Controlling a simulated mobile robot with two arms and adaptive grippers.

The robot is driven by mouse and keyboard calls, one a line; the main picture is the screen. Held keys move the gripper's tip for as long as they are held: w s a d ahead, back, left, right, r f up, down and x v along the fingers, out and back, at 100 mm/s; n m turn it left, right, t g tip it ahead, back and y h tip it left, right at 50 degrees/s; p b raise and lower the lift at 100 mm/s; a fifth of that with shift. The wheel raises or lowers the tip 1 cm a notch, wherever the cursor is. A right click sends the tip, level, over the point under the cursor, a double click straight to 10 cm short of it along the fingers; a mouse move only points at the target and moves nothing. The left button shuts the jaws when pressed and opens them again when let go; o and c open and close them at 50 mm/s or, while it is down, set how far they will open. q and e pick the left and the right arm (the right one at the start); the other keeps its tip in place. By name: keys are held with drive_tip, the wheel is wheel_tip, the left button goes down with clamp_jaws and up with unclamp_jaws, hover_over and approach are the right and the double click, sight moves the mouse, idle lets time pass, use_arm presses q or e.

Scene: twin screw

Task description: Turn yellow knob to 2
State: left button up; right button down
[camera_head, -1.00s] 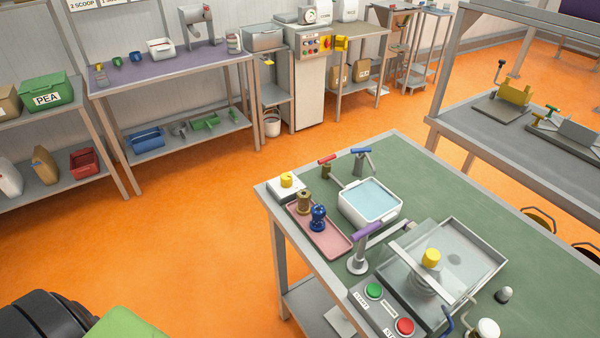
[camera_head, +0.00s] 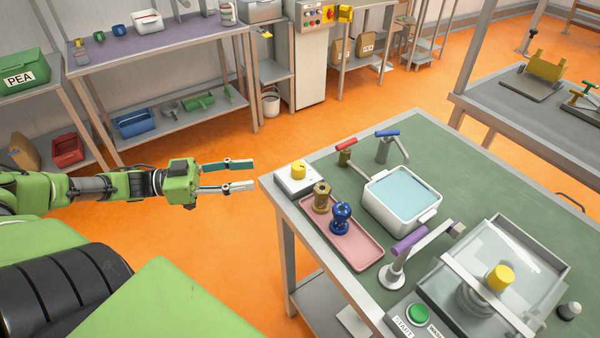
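A yellow knob (camera_head: 298,170) sits on top of a small white box (camera_head: 296,185) at the near left corner of the green table (camera_head: 480,170). Any marks or numbers around it are too small to read. Another yellow knob (camera_head: 500,277) tops the clear-lidded machine (camera_head: 530,250) at the lower right. My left gripper (camera_head: 254,174) reaches in from the left, its two fingers apart and empty. In the picture its tips are just left of the white box, not touching it. My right gripper is not in view.
Beside the white box, a pink tray (camera_head: 362,252) holds a brass fitting (camera_head: 321,197) and a blue fitting (camera_head: 341,217). A white basin of water (camera_head: 402,197) and a purple-handled lever (camera_head: 409,244) stand farther right. Orange floor lies open left of the table.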

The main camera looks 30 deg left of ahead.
sight(300, 169)
use_arm(q)
drive_tip(key=b+x, duration=0.3)
drive_tip(key=x, duration=0.9)
drive_tip(key=shift+d+r, duration=0.1)
drive_tip(key=shift+w+d, duration=0.35)
drive_tip(key=shift+d, duration=0.1)
drive_tip(key=shift+w+d, duration=0.1)
drive_tip(key=shift+d, duration=0.05)
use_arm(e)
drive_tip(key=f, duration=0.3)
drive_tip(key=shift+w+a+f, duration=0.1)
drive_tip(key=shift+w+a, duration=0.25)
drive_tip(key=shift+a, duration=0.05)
use_arm(q)
clamp_jaws()
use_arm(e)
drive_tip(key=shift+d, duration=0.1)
